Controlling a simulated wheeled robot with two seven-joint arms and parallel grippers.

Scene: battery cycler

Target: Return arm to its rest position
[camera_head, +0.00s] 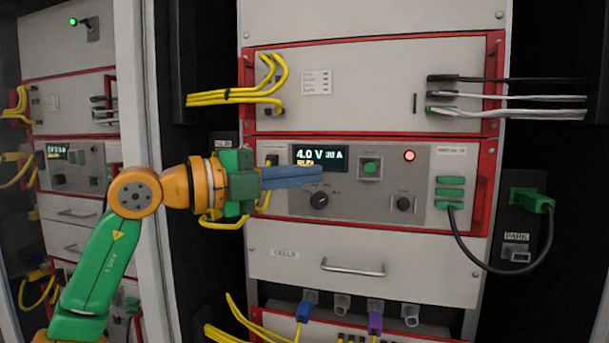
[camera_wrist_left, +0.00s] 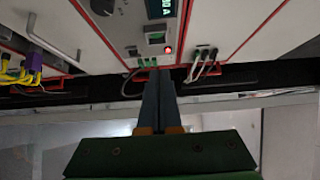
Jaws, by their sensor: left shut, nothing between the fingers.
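My left gripper (camera_head: 292,177) reaches in from the left in the head view, its blue fingers shut and empty in front of the cycler panel (camera_head: 400,165). The fingers cover part of the panel below the display (camera_head: 319,156), which reads 4.0 V and 30 A. In the left wrist view the shut fingers (camera_wrist_left: 158,95) point towards the rack front. I cannot tell whether they touch the panel. My right gripper is not in view.
A green button (camera_head: 370,167), a dark knob (camera_head: 319,200) and a lit red lamp (camera_head: 409,156) are on the panel. A black cable (camera_head: 468,254) runs to a green plug (camera_head: 533,200) at the PARK holder. A drawer handle (camera_head: 353,268) sticks out below.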

